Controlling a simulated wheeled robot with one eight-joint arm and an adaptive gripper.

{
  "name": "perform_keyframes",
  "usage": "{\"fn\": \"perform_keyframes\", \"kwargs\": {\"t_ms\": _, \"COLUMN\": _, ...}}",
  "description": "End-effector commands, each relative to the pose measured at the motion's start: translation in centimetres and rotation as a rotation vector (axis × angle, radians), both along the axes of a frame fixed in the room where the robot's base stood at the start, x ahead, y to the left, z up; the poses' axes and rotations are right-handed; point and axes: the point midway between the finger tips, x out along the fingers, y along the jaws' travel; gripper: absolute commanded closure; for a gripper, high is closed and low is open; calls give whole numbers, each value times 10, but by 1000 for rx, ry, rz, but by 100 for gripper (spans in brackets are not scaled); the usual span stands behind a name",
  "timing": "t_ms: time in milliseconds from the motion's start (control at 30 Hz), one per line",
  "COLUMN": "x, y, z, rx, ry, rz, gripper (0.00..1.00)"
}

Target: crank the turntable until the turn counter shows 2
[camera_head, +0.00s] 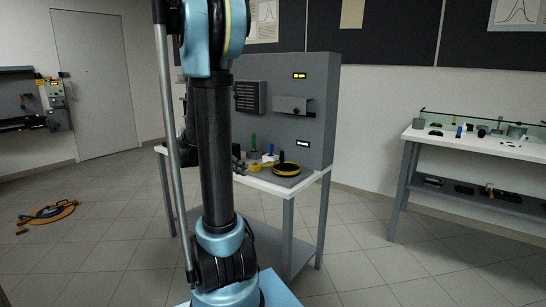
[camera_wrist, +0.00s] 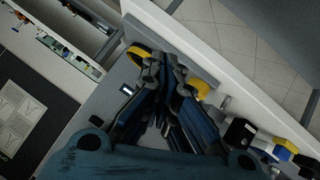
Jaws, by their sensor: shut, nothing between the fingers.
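The turntable (camera_head: 286,169) is a dark disc with a yellow rim on the bench's right end in the head view. A black upright post (camera_head: 282,157) stands at it; I cannot tell if this is the crank handle.
A grey upright panel (camera_head: 325,110) backs the white-topped bench, with a yellow-lit display (camera_head: 299,75) higher up. Another bench (camera_head: 480,145) is at right. Floor between benches is clear.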

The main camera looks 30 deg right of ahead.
Motion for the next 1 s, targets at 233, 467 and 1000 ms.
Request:
{"fn": "perform_keyframes", "kwargs": {"t_ms": 233, "x": 46, "y": -36, "z": 5, "rx": -182, "ry": -148, "rz": -125, "gripper": 100}}
{"fn": "perform_keyframes", "kwargs": {"t_ms": 467, "x": 81, "y": -61, "z": 3, "rx": -354, "ry": -302, "rz": -211, "gripper": 100}}
{"fn": "perform_keyframes", "kwargs": {"t_ms": 1000, "x": 117, "y": -86, "z": -8, "rx": -585, "ry": -534, "rz": -278, "gripper": 100}}
